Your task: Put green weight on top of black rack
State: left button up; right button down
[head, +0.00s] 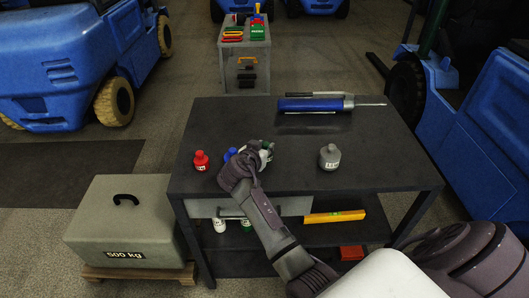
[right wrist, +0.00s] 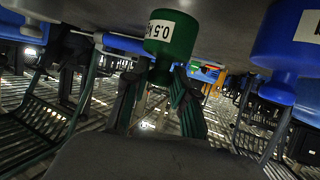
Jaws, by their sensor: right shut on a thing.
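My right gripper (head: 260,155) reaches over the dark table from the lower right. In the right wrist view, which shows the scene upside down, its fingers (right wrist: 160,92) are closed around the narrow knob of the green weight (right wrist: 172,35), labelled 0.5 kg. The green weight's base is at or very near the tabletop; I cannot tell whether it touches. In the head view my gripper mostly hides it. I cannot single out a separate black rack; the dark table (head: 300,178) has a lower shelf (head: 275,262). My left gripper is not in view.
A blue weight (head: 229,154) stands close to my gripper; a red one (head: 201,160) is left of it, a grey one (head: 329,157) to the right. A blue tool (head: 310,104) lies at the back. A 500 kg block (head: 130,222) stands left of the table.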

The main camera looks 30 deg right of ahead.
notch_tip(320, 180, down, 2)
jog(key=shift+f, duration=0.15)
jog(key=shift+f, duration=0.2)
jog(key=c, duration=0.9)
grip_release()
jog(key=shift+c, duration=0.2)
jog(key=shift+s, duration=0.1)
jog(key=shift+r, duration=0.2)
